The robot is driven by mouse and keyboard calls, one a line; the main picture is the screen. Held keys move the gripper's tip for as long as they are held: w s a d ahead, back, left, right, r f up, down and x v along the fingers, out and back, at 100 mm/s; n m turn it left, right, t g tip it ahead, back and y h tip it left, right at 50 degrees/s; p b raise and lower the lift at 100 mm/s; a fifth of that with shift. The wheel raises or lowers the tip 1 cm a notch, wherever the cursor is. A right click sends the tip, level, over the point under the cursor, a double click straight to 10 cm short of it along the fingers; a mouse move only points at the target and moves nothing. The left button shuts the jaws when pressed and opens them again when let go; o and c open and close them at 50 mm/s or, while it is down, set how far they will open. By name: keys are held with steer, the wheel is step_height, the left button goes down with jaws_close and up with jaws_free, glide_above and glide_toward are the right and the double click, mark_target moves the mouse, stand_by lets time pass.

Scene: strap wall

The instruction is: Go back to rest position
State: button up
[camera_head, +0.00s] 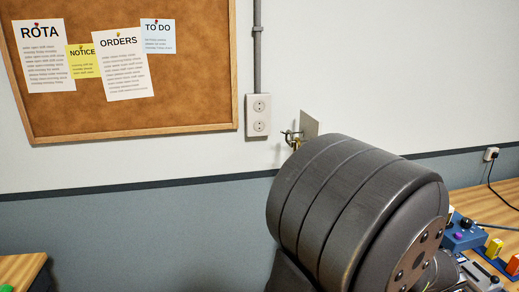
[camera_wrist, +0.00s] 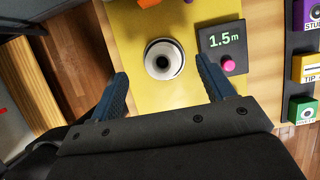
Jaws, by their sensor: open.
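My gripper (camera_wrist: 163,78) shows in the wrist view, its two blue fingers wide apart with nothing between them. Beyond the fingertips a round white and grey piece with a dark centre (camera_wrist: 164,60) sits on a yellow surface (camera_wrist: 128,28). I cannot tell the gap between it and the fingers. In the head view my own dark arm fills the lower middle and right, and my gripper is not visible there.
A dark panel marked 1.5m (camera_wrist: 222,42) with a pink knob (camera_wrist: 228,66) lies right of the round piece. A dark rack holds purple, yellow (camera_wrist: 306,67) and green blocks. In the head view a cork board (camera_head: 190,75), wall socket (camera_head: 258,115) and metal plate (camera_head: 309,124) are on the wall.

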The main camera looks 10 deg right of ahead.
steer(key=x, duration=0.4)
steer(key=shift+s+f, duration=0.15)
steer(key=shift+f, duration=0.35)
steer(key=shift+r, duration=0.55)
